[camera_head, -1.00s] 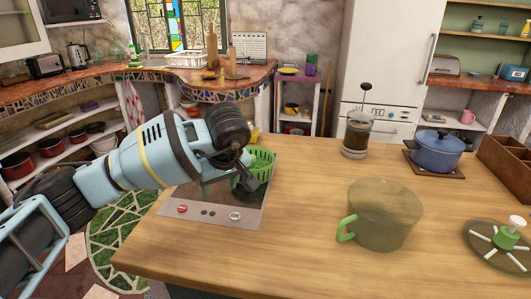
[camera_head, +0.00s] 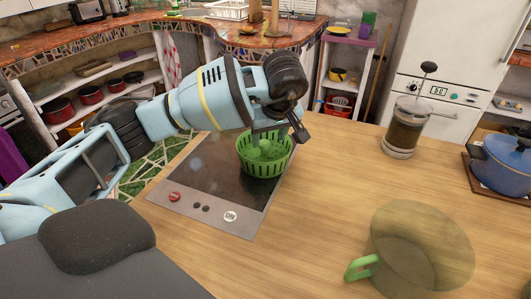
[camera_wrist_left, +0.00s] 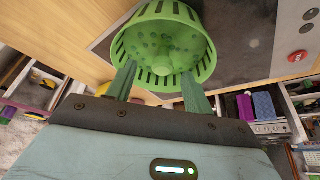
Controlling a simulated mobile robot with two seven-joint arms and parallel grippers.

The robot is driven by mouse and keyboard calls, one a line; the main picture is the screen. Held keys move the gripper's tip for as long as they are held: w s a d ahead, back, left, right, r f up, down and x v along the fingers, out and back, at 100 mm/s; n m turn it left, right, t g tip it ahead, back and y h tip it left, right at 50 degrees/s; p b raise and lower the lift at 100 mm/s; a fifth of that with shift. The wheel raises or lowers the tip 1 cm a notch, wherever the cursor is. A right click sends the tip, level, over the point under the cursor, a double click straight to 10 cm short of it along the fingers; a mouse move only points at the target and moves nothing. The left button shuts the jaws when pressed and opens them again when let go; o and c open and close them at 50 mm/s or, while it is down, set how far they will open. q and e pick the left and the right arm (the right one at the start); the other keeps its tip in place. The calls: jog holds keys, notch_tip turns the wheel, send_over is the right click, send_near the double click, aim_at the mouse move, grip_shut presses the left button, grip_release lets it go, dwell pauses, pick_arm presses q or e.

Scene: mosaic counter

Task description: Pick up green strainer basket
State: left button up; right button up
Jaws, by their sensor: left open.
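The green strainer basket (camera_head: 265,166) stands upright on the right back part of the cooktop, near its edge with the wooden counter. It has slotted walls. The left wrist view looks into the basket (camera_wrist_left: 140,42), showing its holed bottom and a small central post. My left gripper (camera_head: 277,138) is open, at the top of the basket on its far side in the head view. In the left wrist view its two fingers (camera_wrist_left: 158,72) are apart and reach to the near side of the basket. I cannot tell whether they touch it. My right gripper is not in view.
The cooktop (camera_head: 205,165) is set in the wooden counter (camera_head: 325,220). A translucent bowl-like container with a green handle (camera_head: 425,245) stands at front right. A French press (camera_head: 403,130) and a blue pot (camera_head: 502,165) stand farther back. The counter between basket and French press is clear.

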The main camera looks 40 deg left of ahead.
aim_at(265, 142)
pick_arm(q)
jog(key=shift+x, duration=1)
jog(key=shift+a+x, duration=0.15)
jog(key=shift+x, duration=1.15)
jog(key=shift+a+x, duration=0.15)
jog(key=shift+x, duration=1.15)
jog(key=shift+s+r, duration=0.1)
grip_shut()
jog(key=shift+r, duration=0.1)
